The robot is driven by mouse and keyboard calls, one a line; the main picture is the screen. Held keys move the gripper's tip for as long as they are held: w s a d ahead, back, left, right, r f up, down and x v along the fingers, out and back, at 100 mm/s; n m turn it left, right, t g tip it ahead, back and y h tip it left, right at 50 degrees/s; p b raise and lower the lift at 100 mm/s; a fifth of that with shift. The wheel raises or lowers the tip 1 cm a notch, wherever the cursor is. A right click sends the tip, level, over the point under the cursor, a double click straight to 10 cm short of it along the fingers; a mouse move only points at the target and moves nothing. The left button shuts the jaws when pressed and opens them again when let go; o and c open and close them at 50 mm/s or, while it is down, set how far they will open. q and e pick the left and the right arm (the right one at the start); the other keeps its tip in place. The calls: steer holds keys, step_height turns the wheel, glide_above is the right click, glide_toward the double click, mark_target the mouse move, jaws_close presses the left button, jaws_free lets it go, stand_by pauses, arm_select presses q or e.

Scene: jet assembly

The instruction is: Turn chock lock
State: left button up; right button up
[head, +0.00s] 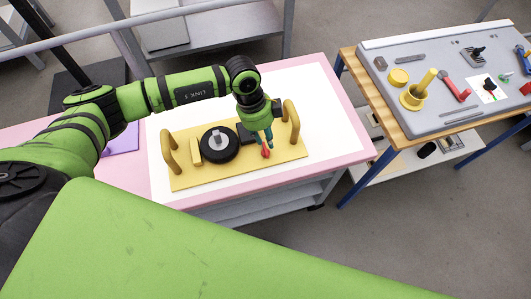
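The chock assembly is a yellow base plate (215,176) with a looped yellow handle at each end, lying on the white top of a pink-edged table. A black wheel (219,144) with a grey hub sits at its middle, with a yellow block (194,151) to the left and a dark block (244,134) to the right. A small red part, perhaps the lock (265,153), shows right at my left gripper's fingertips. My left gripper (266,143) points down over the plate's right part, near the right handle. Whether its fingers are closed on the red part is unclear. My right gripper is out of view.
A second table with a grey tool board (400,115) stands to the right, holding a yellow cup-like piece (413,99), a red-handled tool (454,88) and other tools. A purple sheet (122,141) lies at the pink table's left. The white area right of the plate is clear.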

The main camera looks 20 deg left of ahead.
mark_target(266, 149)
arm_select(q)
steer(key=m+b, duration=0.2)
steer(key=m, duration=0.1)
steer(key=m+g+b, duration=0.1)
steer(key=m+b, duration=0.2)
steer(key=shift+f+m+g+y, duration=0.2)
steer(key=shift+m+g+y, duration=0.1)
steer(key=shift+y, duration=0.1)
steer(key=m+b, duration=0.1)
steer(key=m, duration=0.1)
steer(key=shift+m, duration=0.3)
step_height(266, 149, down, 6)
steer(key=b, duration=0.4)
steer(key=shift+b, duration=0.35)
steer(key=shift+s+f, duration=0.2)
steer(key=shift+f, duration=0.1)
steer(key=shift+w+f, duration=0.1)
steer(key=c, duration=0.5)
steer(key=shift+c, duration=0.2)
